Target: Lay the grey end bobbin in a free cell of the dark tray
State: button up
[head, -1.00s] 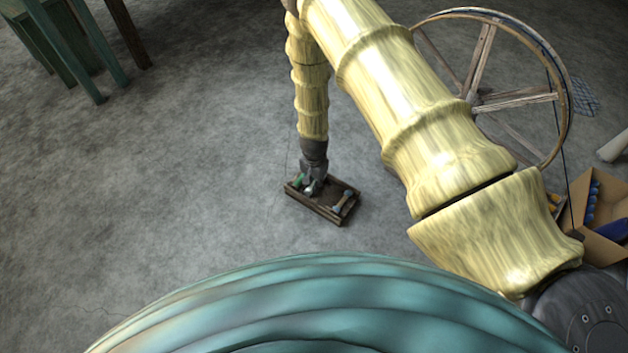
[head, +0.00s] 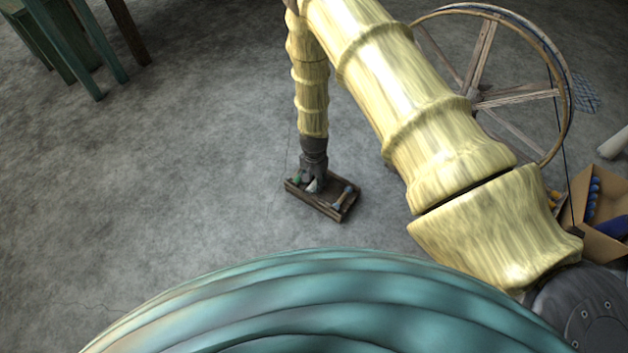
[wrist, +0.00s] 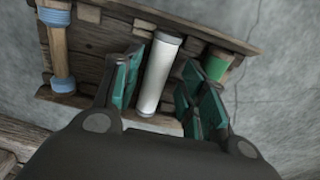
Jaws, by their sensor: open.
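The dark wooden tray (head: 330,209) sits on the floor below my arm, and its plank wall also shows in the wrist view (wrist: 215,38). The grey end bobbin (wrist: 158,75), a pale cylinder, lies in a middle cell of the tray. In the head view it is a small pale shape (head: 312,187) under my gripper (head: 312,176). In the wrist view my gripper (wrist: 161,92) is open, with one teal-padded finger on each side of the bobbin. A gap shows on the left side; contact on the right cannot be told.
A blue-ended bobbin (wrist: 59,50) lies in the tray's left cell and a green bobbin (wrist: 218,68) in the right one. A spinning wheel (head: 484,55) and a cardboard box (head: 605,243) with blue items stand at right. The floor left of the tray is clear.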

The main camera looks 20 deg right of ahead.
notch_tip(320, 180, up, 12)
jog(key=shift+f, duration=0.15)
dwell(0.4)
jog(key=shift+s, duration=0.1)
dwell(0.3)
jog(key=s+d+f+n, duration=0.1)
jog(key=s, duration=0.3)
jog(key=s+d+f+n+p, duration=0.1)
jog(key=s+d, duration=0.1)
jog(key=s, duration=0.2)
jog(key=s+d+f+n+h, duration=0.1)
jog(key=s, duration=0.2)
jog(key=shift+s+d+f+p, duration=0.15)
jog(key=shift+s+f+p, duration=0.05)
jog(key=shift+s+p, duration=0.2)
jog(key=s+r+n+y+p, duration=0.15)
jog(key=s+n, duration=0.25)
jog(key=s, duration=0.8)
jog(key=s+r+n+p, duration=0.3)
jog(key=s, duration=0.9)
notch_tip(320, 180, up, 36)
jog(key=p, duration=3.6)
jog(key=shift+r+h, duration=0.1)
jog(key=shift+h, duration=0.15)
